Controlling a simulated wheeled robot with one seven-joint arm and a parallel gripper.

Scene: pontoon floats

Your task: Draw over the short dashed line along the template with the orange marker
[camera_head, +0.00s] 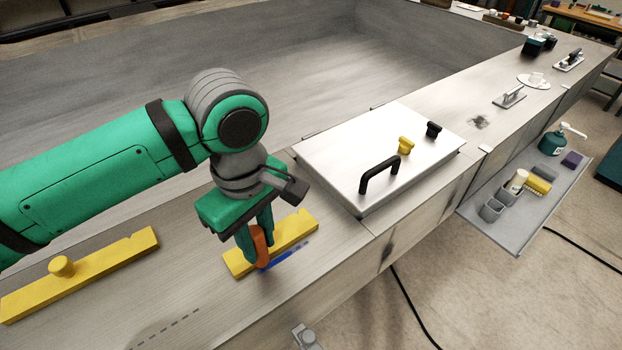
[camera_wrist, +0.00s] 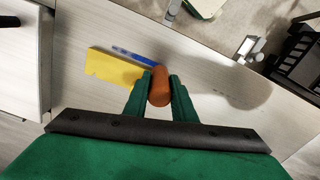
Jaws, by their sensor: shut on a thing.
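My gripper (camera_head: 256,237) is shut on the orange marker (camera_head: 260,247), which also shows between the green fingers in the wrist view (camera_wrist: 160,88). The marker's lower end is beside the short yellow template (camera_head: 292,234), low over the metal counter; I cannot tell whether its tip touches. The template also shows in the wrist view (camera_wrist: 108,68), left of the fingers. A blue strip (camera_head: 287,256) runs along the template's near edge; I cannot tell if it is a stroke or a pen. A grey dashed line (camera_head: 178,320) lies on the counter nearer the front.
A longer yellow template with a knob (camera_head: 100,266) lies at the left. A metal lid with a black handle (camera_head: 330,160) stands to the right. A side shelf (camera_head: 520,217) holds cups and a yellow brush. A clamp-like fitting (camera_head: 305,337) sits at the counter's front edge.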

